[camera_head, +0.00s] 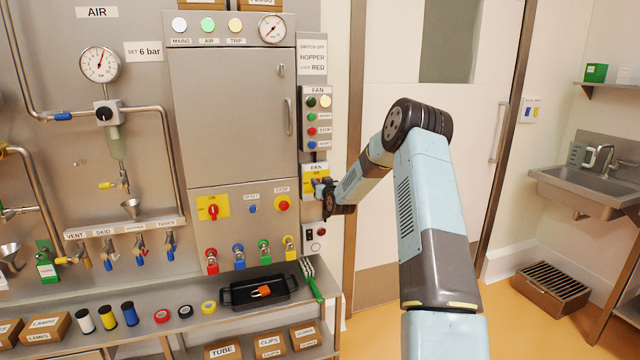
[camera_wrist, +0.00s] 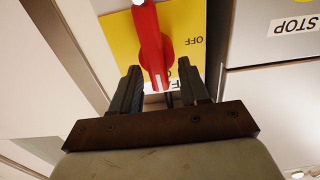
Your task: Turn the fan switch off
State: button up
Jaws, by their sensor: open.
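The fan switch is a red handle on a yellow plate, under a FAN label on the narrow panel right of the cabinet. In the head view the yellow plate (camera_head: 309,188) is partly covered by my gripper (camera_head: 328,190). In the wrist view the red handle (camera_wrist: 150,42) runs nearly vertically across the yellow plate (camera_wrist: 118,32). The word OFF stands to the right of the handle, away from its line. My gripper (camera_wrist: 160,78) is open, its two fingers on either side of the handle's lower end, with gaps visible. Lettering below the handle's end is mostly hidden.
Above the switch is a fan button box (camera_head: 317,118) with lamps and buttons. Left of it, another red rotary switch (camera_head: 213,208) sits on a yellow plate. A grey box with a button (camera_head: 314,235) is below. A shelf holds a black tray (camera_head: 240,295).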

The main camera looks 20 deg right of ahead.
jog(key=shift+w, duration=0.45)
jog(key=c, duration=0.7)
